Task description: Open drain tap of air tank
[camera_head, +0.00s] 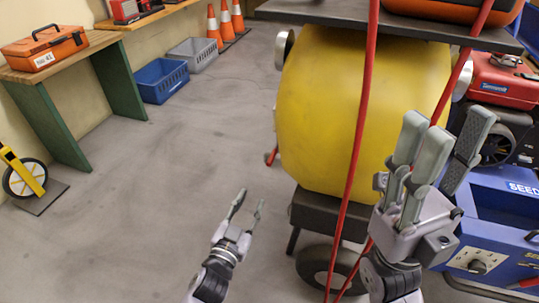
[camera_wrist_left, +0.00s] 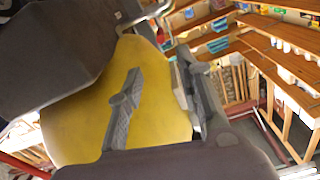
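The yellow air tank (camera_head: 350,110) stands right of centre in the head view, and part of it fills the middle of the left wrist view (camera_wrist_left: 80,115). A small red-ended part (camera_head: 271,156) sticks out low on its left side; it may be the drain tap, but it is too small to be sure. My left gripper (camera_head: 249,203) is open and empty, below and left of the tank, apart from that part. In the left wrist view its fingers (camera_wrist_left: 163,100) are spread before the tank. My right gripper (camera_head: 443,130) is open and empty, in front of the tank's right side.
Red hoses (camera_head: 362,120) hang before the tank. A dark wheel (camera_head: 325,267) is below it, and a dark shelf (camera_head: 390,20) above. A blue cart (camera_head: 500,225) and red machine (camera_head: 505,82) stand right.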

